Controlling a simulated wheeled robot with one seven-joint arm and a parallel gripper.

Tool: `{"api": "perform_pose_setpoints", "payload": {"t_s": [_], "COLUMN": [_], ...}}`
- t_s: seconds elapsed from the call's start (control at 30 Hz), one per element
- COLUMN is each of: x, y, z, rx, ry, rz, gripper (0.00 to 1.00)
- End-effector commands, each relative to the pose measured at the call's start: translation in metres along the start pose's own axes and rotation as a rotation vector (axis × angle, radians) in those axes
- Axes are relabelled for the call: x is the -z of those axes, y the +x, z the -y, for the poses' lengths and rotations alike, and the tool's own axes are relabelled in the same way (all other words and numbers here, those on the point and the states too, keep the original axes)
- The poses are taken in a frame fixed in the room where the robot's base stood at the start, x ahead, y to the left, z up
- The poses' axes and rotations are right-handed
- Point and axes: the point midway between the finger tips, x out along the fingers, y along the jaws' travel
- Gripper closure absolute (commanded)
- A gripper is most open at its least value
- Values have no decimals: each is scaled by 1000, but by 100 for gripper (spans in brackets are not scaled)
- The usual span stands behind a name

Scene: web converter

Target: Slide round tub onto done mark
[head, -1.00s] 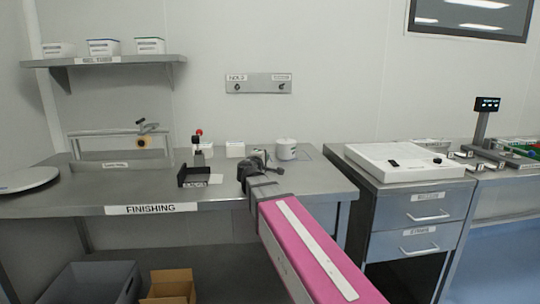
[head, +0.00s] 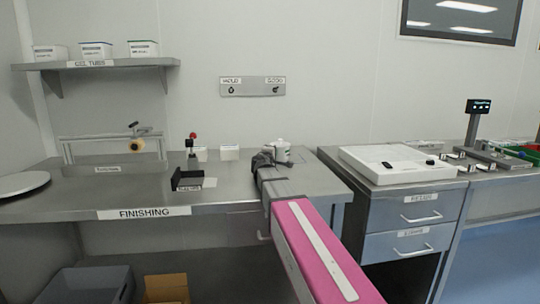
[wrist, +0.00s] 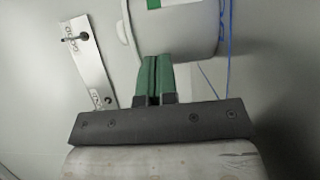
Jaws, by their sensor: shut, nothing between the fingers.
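The round tub (head: 281,154) is white with a lid and stands at the right end of the finishing bench. Its pale side also fills the top of the wrist view (wrist: 185,30), with a bit of green label. My gripper (head: 268,158) is beside the tub, on its left and near side. In the wrist view its green fingers (wrist: 153,80) are together, with nothing between them. Their tips meet the tub's edge in the picture; I cannot tell whether they touch. Thin blue lines (wrist: 209,81) run on the surface right of the tub, possibly the done mark's outline.
A black holder with a red-topped post (head: 190,170) and small white boxes (head: 229,154) stand left of my gripper. The finishing bench (head: 110,190) is mostly bare at left. A white panel (head: 400,160) on a drawer cabinet stands at right.

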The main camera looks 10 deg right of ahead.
Motion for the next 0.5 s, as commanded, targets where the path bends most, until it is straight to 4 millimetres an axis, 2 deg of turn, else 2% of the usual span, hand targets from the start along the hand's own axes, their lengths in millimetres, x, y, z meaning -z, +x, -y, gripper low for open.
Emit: {"api": "perform_pose_setpoints", "payload": {"t_s": [0.27, 0.5], "x": [0, -14], "y": [0, 15], "z": [0, 0], "rx": [0, 0], "ry": [0, 0], "rz": [0, 0], "gripper": [100, 100]}}
